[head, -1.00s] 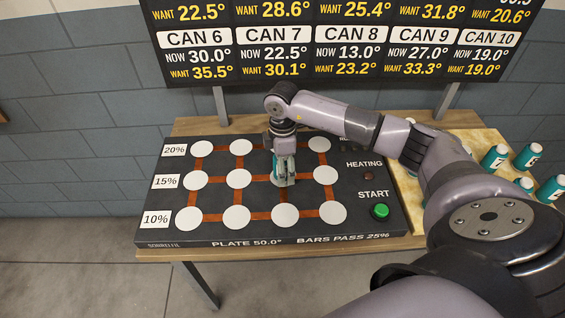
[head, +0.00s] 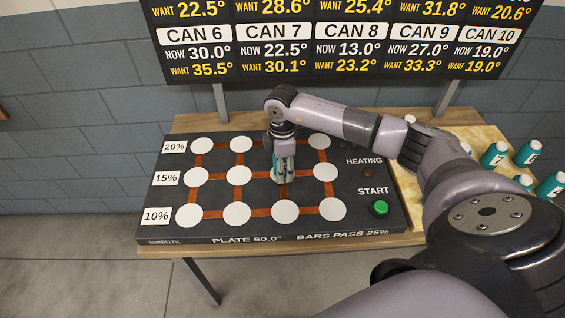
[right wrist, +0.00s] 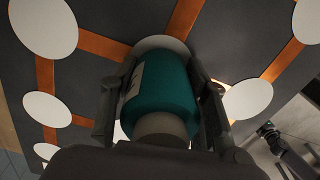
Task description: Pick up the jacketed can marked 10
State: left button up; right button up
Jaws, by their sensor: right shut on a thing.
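A teal jacketed can (right wrist: 165,100) with pale ends sits between the fingers of my right gripper (right wrist: 160,75) in the right wrist view. The fingers are shut on its sides. Part of a white label shows on its left, but its number cannot be read. In the head view, the right gripper (head: 284,177) points down at the middle row, third column of the dark plate (head: 260,186). The can is mostly hidden by the fingers there. I cannot tell whether it touches the white disc under it. My left gripper is not in view.
Several teal cans (head: 494,154) with white caps stand on the wooden board (head: 470,137) at the right. The other visible plate discs (head: 238,175) are bare. A green START button (head: 380,208) is at the plate's right front. The readout board (head: 340,45) stands behind.

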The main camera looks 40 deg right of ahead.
jog(key=c, duration=0.4)
jog(key=shift+o, duration=0.2)
jog(key=shift+r, duration=0.1)
